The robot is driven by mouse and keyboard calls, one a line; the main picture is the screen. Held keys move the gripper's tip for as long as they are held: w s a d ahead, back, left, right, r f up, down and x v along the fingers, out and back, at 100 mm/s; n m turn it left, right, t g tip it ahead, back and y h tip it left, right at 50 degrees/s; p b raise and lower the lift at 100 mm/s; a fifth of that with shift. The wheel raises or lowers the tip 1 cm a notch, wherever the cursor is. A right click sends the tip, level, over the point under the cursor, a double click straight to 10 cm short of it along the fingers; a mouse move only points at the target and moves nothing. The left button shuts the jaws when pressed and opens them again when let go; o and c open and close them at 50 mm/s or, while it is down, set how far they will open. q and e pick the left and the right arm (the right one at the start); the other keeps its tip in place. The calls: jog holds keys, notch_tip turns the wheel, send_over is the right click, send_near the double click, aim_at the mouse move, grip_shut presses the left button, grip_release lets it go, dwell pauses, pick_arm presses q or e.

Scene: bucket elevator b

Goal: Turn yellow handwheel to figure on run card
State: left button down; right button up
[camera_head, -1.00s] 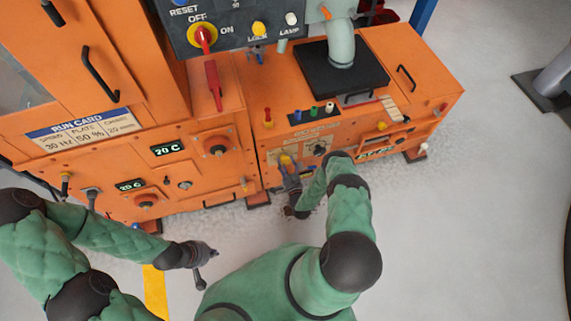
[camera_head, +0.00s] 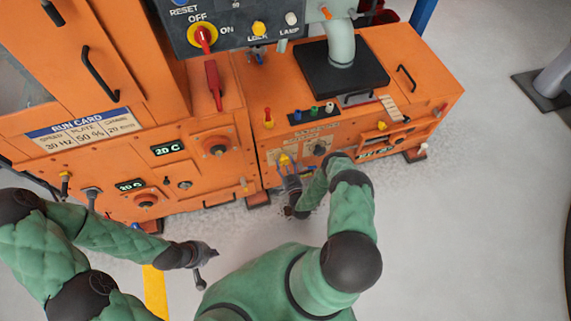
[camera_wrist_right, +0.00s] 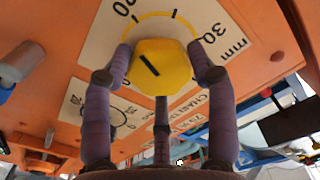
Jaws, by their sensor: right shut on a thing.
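The yellow handwheel (camera_head: 284,159) is low on the front of the orange machine. In the right wrist view it is a yellow knob (camera_wrist_right: 165,72) with a black line pointing to the upper left. A white scale plate (camera_wrist_right: 100,45) behind it shows 20 at upper left, 30 at right and mm. My right gripper (camera_head: 287,168) is shut on the handwheel, with fingers on both sides of it (camera_wrist_right: 160,60). The run card (camera_head: 85,132) reads 30 Hz, 50 % and 20 mm. My left gripper (camera_head: 209,263) is empty above the floor, its fingers apart.
A second dark knob (camera_head: 319,149) sits just right of the handwheel. Two green displays (camera_head: 167,149) are on the left panel. The floor in front is free.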

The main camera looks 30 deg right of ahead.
jog(key=o, duration=1.1)
jog(key=v, duration=1.2)
jog(key=shift+f, duration=0.1)
